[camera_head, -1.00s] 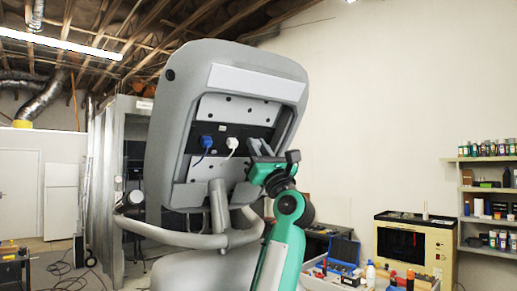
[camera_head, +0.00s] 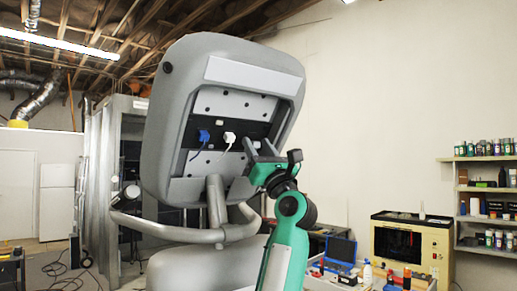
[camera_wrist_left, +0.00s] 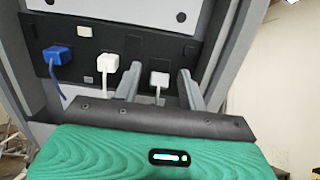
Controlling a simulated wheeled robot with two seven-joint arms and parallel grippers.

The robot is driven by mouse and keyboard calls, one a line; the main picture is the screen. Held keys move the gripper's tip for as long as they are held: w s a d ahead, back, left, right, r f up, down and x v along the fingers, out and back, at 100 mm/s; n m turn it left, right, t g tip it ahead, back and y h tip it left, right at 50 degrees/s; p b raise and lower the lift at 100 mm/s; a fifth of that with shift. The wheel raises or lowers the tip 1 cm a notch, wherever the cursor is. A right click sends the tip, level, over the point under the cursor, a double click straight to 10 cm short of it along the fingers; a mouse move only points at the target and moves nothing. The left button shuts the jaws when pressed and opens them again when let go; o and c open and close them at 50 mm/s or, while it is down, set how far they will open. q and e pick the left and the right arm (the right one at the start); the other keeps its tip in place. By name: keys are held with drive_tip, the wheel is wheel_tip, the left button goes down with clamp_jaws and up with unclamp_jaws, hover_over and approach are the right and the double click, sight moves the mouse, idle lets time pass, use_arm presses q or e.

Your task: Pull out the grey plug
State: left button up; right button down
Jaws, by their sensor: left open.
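A pale, greyish-white plug (camera_wrist_left: 159,79) with a cord sits in the dark socket strip, seen between my left gripper's two fingers in the wrist view. Its colour is close to that of the white plug beside it. My left gripper (camera_wrist_left: 160,70) is open, with one finger on each side of this plug; I cannot tell whether they touch it. In the head view the left gripper (camera_head: 258,148) is at the right end of the strip and hides this plug. My right gripper is not in view.
A white plug (camera_head: 229,137) and a blue plug (camera_head: 204,135) sit to the left in the same strip. The console's raised grey frame (camera_head: 290,125) borders the recess on the right. A grey handlebar (camera_head: 180,233) curves below.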

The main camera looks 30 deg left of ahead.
use_arm(q)
drive_tip(key=b+v, duration=0.7)
drive_tip(key=v, duration=0.6)
drive_tip(key=shift+d+f, duration=0.2)
drive_tip(key=shift+f, duration=0.1)
drive_tip(key=shift+s+f, duration=0.1)
